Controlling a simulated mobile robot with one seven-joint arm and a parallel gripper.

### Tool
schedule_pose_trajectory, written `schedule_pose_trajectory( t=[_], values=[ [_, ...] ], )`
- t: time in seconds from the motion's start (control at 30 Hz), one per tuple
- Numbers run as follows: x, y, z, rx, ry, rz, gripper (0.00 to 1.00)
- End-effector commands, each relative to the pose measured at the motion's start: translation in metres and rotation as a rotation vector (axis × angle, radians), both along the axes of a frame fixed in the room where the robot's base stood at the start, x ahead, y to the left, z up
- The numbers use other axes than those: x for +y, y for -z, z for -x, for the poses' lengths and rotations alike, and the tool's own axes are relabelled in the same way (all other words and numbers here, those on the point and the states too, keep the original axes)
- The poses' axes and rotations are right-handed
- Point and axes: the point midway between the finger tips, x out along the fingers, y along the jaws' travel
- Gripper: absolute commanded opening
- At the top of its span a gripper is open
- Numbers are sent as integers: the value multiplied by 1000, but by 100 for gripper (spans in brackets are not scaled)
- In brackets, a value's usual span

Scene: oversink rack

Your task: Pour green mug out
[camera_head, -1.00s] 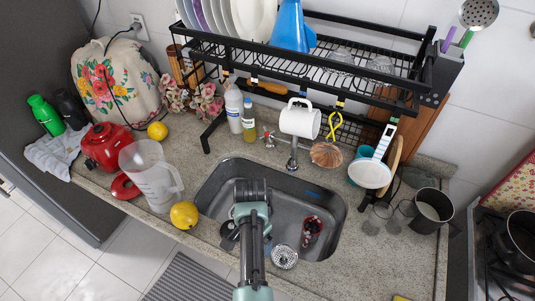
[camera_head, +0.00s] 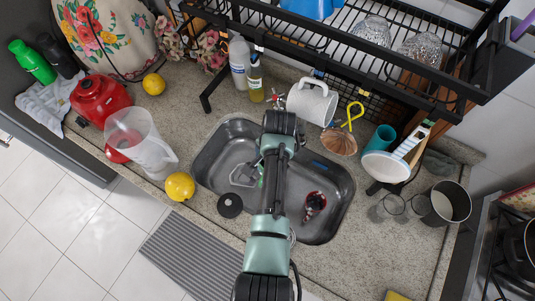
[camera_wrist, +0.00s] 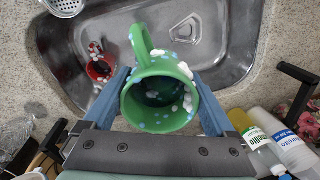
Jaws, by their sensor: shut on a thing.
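The green mug (camera_wrist: 148,117), with pale blue dots and white cloud-like bumps, is between the two blue-grey fingers of my gripper (camera_wrist: 162,95) in the wrist view. My gripper is shut on it. Its mouth faces the wrist camera and its handle points to the top of that view. The inside is dark; I cannot tell what it holds. The metal sink (camera_wrist: 223,45) lies behind it. In the head view my arm reaches over the sink (camera_head: 330,222) and hides my gripper and nearly all of the mug.
A red cup (camera_head: 314,203) stands in the sink. A clear pitcher (camera_head: 140,140) and a lemon (camera_head: 180,186) are left of the sink. A dark pot (camera_head: 445,203) stands to the right.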

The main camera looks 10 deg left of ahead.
Motion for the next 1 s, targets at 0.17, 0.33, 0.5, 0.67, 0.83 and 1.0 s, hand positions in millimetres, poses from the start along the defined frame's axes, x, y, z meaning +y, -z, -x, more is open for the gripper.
schedule_pose_trajectory(
  t=[0.17,0.33,0.5,0.67,0.83,1.0],
  values=[
    [-10,-1,7,-56,3,-74,18],
    [-18,2,13,-108,4,-144,18],
    [-24,3,17,-169,3,-219,18],
    [-22,0,16,-228,2,-298,18],
    [-21,-2,15,-277,1,-363,18],
    [-21,-4,15,-317,1,-416,18]
  ],
)
